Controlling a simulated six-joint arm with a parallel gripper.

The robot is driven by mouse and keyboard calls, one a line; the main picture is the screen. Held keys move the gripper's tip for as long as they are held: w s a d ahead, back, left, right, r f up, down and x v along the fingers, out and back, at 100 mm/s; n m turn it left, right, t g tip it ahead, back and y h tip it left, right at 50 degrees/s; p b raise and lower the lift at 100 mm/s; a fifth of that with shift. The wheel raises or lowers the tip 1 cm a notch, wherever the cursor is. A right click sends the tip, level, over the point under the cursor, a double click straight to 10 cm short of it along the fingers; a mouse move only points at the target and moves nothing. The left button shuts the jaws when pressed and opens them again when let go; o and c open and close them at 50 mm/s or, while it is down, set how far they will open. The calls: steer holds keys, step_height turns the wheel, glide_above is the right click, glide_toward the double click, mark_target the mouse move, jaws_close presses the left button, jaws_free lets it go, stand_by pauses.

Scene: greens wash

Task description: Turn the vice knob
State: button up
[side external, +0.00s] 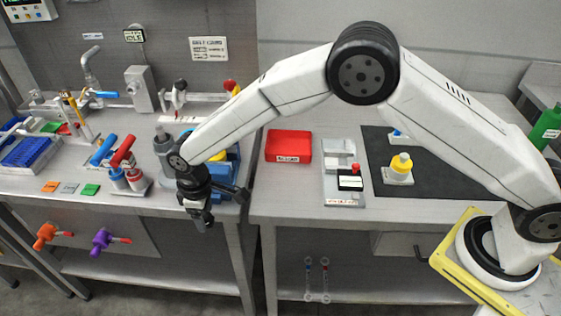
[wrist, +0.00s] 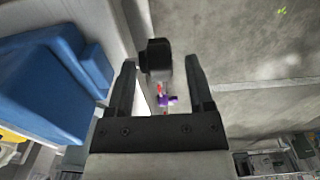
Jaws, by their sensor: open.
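The blue vice (side external: 234,160) stands at the front right of the left bench, partly hidden behind my arm. In the wrist view its blue body (wrist: 45,75) fills the left side. A black knob (wrist: 156,58), which looks like the vice knob, shows between my two fingers in the wrist view, with a gap to each side. My gripper (wrist: 160,75) is open and empty. In the side external view my gripper (side external: 202,218) is at the bench's front edge, beside the vice. I cannot make out the knob apart from the dark gripper there.
Red and blue handled valves (side external: 125,165) stand left of my gripper. Orange (side external: 46,236) and purple (side external: 102,242) valves hang below the bench front. A red bin (side external: 289,146) and a yellow knob block (side external: 399,168) sit on the right bench. The floor in front is free.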

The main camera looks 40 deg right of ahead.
steer(key=shift+f, duration=1.05)
jaws_close()
steer(key=shift+t+y, duration=0.5)
steer(key=shift+y, duration=0.1)
steer(key=shift+s+a+t+y, duration=0.1)
steer(key=shift+s+t+y, duration=0.05)
steer(key=shift+t+y, duration=0.65)
steer(key=shift+t+y, duration=0.3)
steer(key=shift+t, duration=0.1)
